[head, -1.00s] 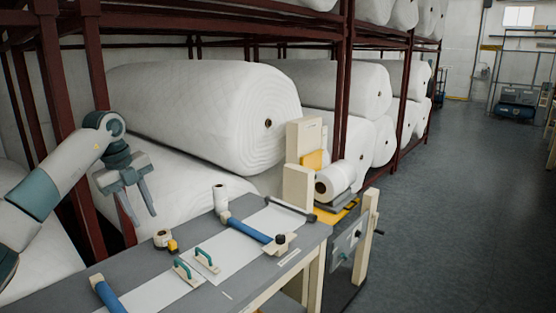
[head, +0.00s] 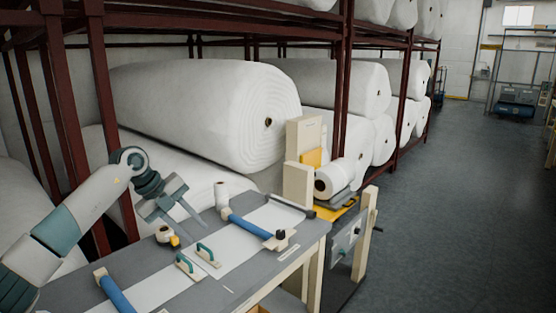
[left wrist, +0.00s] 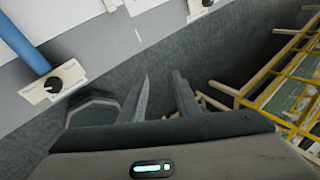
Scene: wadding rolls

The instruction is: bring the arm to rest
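My left gripper (head: 190,226) reaches in from the left in the head view, over the far edge of the grey worktable (head: 222,286). Its two fingers are spread apart and nothing shows between them. In the left wrist view the gripper (left wrist: 161,85) also shows two separate fingers with an empty gap, against dark grey floor. My right gripper is in neither view.
The table holds a small upright white roll (head: 221,196), blue bars (head: 248,229), teal-handled tools (head: 188,265) and a yellow item (head: 174,241). Large wadding rolls (head: 190,105) fill the rack behind. The aisle floor (head: 450,210) at right is clear.

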